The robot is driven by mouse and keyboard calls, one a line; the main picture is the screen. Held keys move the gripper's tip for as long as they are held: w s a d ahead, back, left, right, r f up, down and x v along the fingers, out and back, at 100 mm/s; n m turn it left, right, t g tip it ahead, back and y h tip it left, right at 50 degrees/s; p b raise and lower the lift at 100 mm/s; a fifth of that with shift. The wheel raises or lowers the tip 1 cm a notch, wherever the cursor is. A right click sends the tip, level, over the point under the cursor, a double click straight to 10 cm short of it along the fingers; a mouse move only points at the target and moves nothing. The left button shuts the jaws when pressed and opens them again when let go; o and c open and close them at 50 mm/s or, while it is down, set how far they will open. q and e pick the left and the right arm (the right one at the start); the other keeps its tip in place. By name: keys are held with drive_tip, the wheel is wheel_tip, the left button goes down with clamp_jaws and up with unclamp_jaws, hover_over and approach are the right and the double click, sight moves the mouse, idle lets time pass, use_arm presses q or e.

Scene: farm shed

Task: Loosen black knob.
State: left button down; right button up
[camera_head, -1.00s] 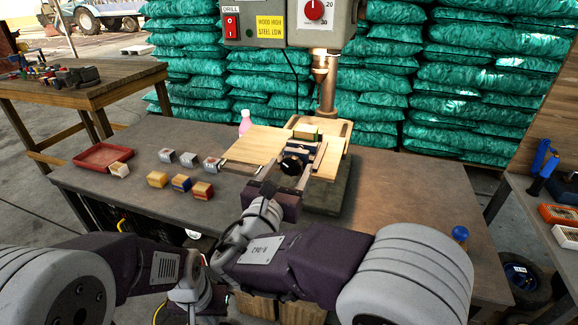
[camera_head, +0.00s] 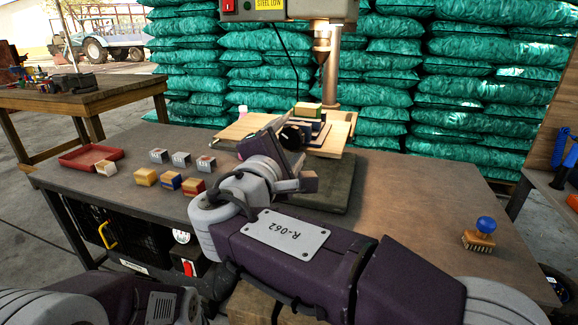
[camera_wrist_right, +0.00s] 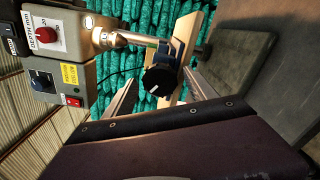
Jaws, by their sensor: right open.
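The black knob (camera_head: 291,136) is on the front of the blue vise (camera_head: 308,127) below the drill press (camera_head: 290,10). The knob also shows in the right wrist view (camera_wrist_right: 160,80), round with a pale mark on its face. My right gripper also shows in the wrist view (camera_wrist_right: 160,76). It is open, with one finger on each side of the knob and visible gaps between. In the head view its body is rolled to a steep tilt and partly hides the vise. A wooden block (camera_head: 307,109) sits at the vise top. My left gripper is out of view.
Several small blocks (camera_head: 170,180) and a red tray (camera_head: 85,158) lie on the left of the bench (camera_head: 400,190). A brush with a blue ball handle (camera_head: 485,225) stands at the right. A pink bottle (camera_head: 243,110) is behind the board. The bench's right middle is clear.

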drive_tip(key=m+b, duration=0.3)
drive_tip(key=m, duration=0.1)
drive_tip(key=f+m+b, duration=0.1)
drive_tip(key=m+b, duration=0.3)
drive_tip(key=shift+f, duration=0.1)
drive_tip(key=m+b, duration=0.1)
drive_tip(key=m, duration=0.2)
drive_tip(key=m+b, duration=0.2)
drive_tip(key=m, duration=0.1)
drive_tip(key=shift+r+m, duration=0.2)
drive_tip(key=shift+m, duration=0.2)
drive_tip(key=shift+r+m+b, duration=0.35)
drive_tip(key=shift+m+b, duration=0.1)
drive_tip(key=shift+m, duration=0.65)
drive_tip(key=shift+r, duration=0.1)
clamp_jaws()
